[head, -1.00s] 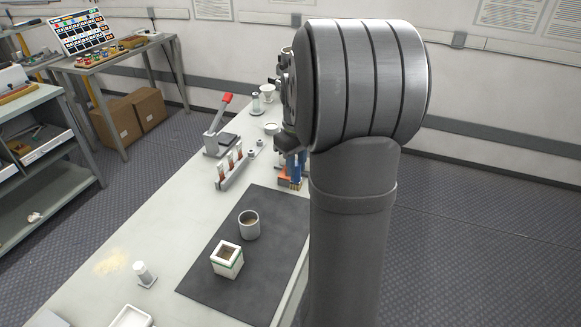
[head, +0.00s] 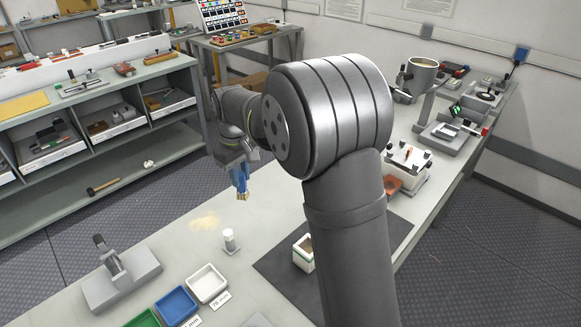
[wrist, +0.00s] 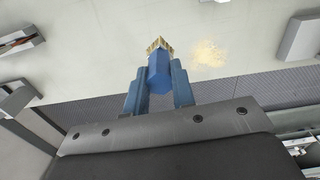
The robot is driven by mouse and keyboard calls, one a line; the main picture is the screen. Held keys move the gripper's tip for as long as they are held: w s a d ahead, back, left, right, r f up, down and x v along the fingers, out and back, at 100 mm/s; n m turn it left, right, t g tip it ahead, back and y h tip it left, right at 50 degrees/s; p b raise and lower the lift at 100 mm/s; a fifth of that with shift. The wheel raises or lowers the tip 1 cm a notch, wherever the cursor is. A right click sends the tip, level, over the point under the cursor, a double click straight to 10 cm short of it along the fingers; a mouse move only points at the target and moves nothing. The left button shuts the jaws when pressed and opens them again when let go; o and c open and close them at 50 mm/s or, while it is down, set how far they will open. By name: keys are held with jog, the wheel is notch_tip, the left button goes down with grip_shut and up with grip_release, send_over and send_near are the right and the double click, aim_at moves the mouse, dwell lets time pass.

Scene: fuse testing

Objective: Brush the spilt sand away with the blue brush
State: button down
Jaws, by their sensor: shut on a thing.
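My gripper (head: 238,172) is shut on the blue brush (head: 243,190), which hangs bristles down near the table's far left edge. In the wrist view my gripper (wrist: 158,92) has a blue finger on each side of the brush's blue handle (wrist: 159,72), with its tan bristles beyond. The spilt sand (head: 203,221) is a thin pale yellow patch on the light table (head: 185,250), nearer the camera than the brush. In the wrist view the sand (wrist: 208,54) lies to the right of the bristles. The brush appears apart from the sand; its height is hard to tell.
A metal fixture (head: 121,278), a white tray (head: 207,284), a blue tray (head: 176,306) and a green tray (head: 144,319) are nearby. A white box (head: 303,254) sits on the dark mat (head: 285,266).

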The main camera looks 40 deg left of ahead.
jog(key=s+a+f+n, duration=0.1)
jog(key=s+a, duration=0.2)
jog(key=s, duration=0.5)
jog(key=s+a+n, duration=0.1)
jog(key=s+a, duration=0.2)
jog(key=s, duration=0.4)
jog(key=shift+s+f, duration=0.1)
jog(key=shift+f, duration=3.35)
jog(key=shift+w+f, duration=0.6)
jog(key=shift+w, duration=4.75)
jog(key=shift+a, duration=0.35)
jog(key=shift+s+a, duration=0.25)
jog(key=shift+s, duration=0.05)
jog(key=shift+s+d, duration=0.1)
jog(key=shift+s, duration=5.05)
jog(key=shift+w+a, duration=0.5)
jog(key=shift+w, duration=4.9)
notch_tip(320, 180, up, 8)
